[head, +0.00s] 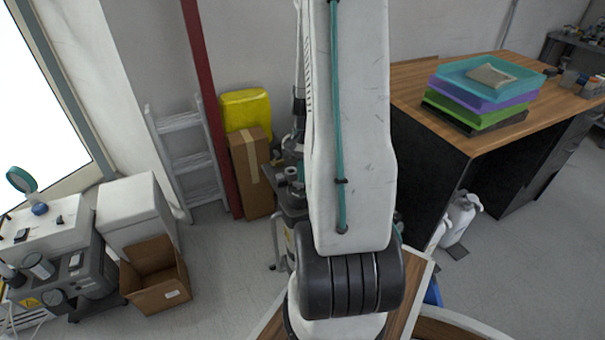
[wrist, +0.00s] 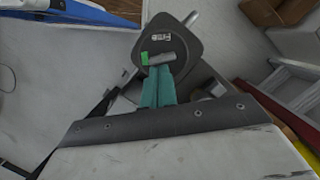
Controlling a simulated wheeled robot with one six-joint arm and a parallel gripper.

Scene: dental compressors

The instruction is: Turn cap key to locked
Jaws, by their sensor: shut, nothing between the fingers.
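In the wrist view a dark grey rounded cap (wrist: 177,30) with pale lettering lies just ahead of my gripper (wrist: 164,70). A small key with a grey bar and a green end (wrist: 150,58) lies across the cap's lower part, the green end on the left. My gripper's teal fingers are shut together and empty, their tips at or very near the key's bar; I cannot tell whether they touch. In the head view my arm covers the gripper and the cap.
In the head view a grey wheeled unit (head: 291,203) is partly hidden behind my arm. A cardboard box (head: 252,175) and a ladder (head: 187,160) stand behind it. A wooden-topped desk (head: 425,85) with stacked trays (head: 478,98) is at right.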

